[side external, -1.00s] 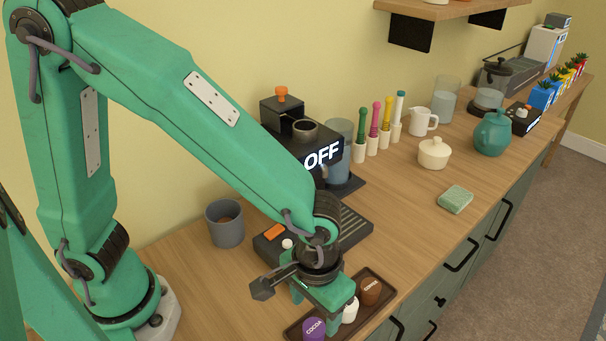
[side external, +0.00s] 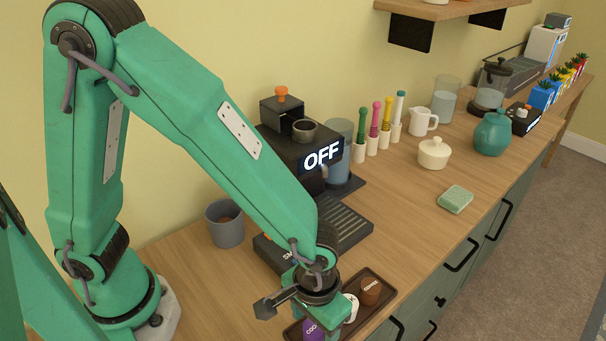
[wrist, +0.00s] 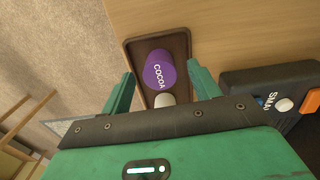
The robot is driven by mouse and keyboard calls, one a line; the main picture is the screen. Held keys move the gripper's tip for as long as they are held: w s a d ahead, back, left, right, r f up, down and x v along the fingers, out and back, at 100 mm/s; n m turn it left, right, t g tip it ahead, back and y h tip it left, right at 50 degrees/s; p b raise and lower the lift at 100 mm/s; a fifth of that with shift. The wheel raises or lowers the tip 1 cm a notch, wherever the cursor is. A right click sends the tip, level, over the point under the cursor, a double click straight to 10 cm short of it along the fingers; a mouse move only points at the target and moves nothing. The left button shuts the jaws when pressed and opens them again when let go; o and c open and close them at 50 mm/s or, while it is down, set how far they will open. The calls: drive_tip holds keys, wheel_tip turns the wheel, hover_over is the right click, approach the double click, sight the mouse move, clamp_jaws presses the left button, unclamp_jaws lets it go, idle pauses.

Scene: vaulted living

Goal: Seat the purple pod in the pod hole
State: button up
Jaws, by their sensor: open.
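The purple pod (side external: 311,331), labelled COCOA, stands in a dark tray (side external: 387,285) near the counter's front edge. In the side view my gripper (side external: 319,318) is low over the tray and partly covers the pod. In the wrist view the purple pod (wrist: 157,72) shows between the spread fingers of my gripper (wrist: 160,84), apart from both. My gripper is open and empty. A black coffee machine (side external: 282,142) with an OFF display stands behind; a round grey-rimmed opening (side external: 305,127) on its top looks like the pod hole.
A white pod (side external: 351,309) and a brown pod (side external: 370,291) share the tray. A black box with a ridged top (side external: 345,226) lies between tray and machine. A grey cup (side external: 225,226) stands left. A green sponge (side external: 455,199) lies right, with clear counter around it.

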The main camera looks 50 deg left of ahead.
sight(314, 327)
drive_tip(key=c, duration=1.1)
drive_tip(key=shift+o, duration=0.2)
drive_tip(key=shift+r, duration=0.1)
wheel_tip(314, 327, up, 10)
idle(0.4)
